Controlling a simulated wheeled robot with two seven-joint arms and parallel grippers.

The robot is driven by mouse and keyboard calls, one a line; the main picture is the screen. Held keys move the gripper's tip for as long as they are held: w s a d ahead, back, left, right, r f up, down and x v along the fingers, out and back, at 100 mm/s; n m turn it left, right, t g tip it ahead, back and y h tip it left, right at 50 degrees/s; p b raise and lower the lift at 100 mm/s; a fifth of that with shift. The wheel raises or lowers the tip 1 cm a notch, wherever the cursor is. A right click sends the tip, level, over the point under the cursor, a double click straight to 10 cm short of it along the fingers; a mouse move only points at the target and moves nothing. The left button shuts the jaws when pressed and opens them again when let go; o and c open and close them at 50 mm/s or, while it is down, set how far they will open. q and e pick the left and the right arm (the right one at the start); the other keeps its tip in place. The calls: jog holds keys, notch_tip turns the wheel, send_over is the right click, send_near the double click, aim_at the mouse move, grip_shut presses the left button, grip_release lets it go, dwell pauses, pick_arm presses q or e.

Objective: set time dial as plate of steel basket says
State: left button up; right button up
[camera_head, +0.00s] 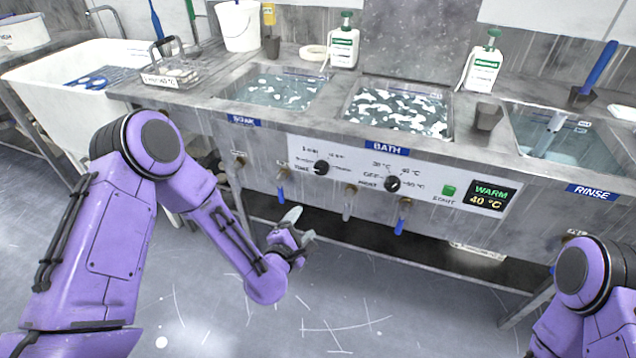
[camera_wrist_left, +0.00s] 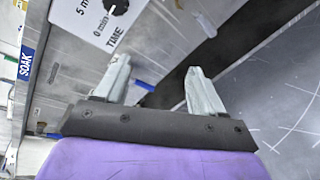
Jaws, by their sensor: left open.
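The time dial (camera_head: 321,167) is a black knob on the white panel of the steel bench front. It also shows at the top of the left wrist view (camera_wrist_left: 117,6), beside "5 min", "0 min" and "TIME"; I cannot tell where it points. The steel wire basket (camera_head: 172,68) stands on the bench at the back left. Its white plate (camera_head: 160,81) has print too small to read surely. My left gripper (camera_head: 300,225) is open and empty, below the dial and apart from it. Its two grey fingers (camera_wrist_left: 158,66) show spread. My right gripper is out of view.
A second dial (camera_head: 392,184), a green start button (camera_head: 449,191) and a display (camera_head: 488,196) reading "WARM 40 °C" sit to the right. Blue-handled valves (camera_head: 281,193) stick out below the panel. Soak, bath and rinse basins lie above. Floor in front is clear.

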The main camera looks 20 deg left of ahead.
aim_at(321, 171)
pick_arm(q)
jog(key=w+r+n+t, duration=0.1)
jog(key=w+r, duration=0.1)
jog(key=w, duration=0.3)
jog(key=w+r+n+t, duration=0.1)
jog(key=w+r, duration=0.1)
jog(key=w, duration=0.3)
jog(key=w+r+n, duration=0.1)
jog(key=w+n, duration=0.1)
jog(key=w, duration=0.2)
jog(key=shift+w+d+r+t, duration=0.15)
jog(key=shift+w+r+t, duration=0.25)
jog(key=c, duration=1.1)
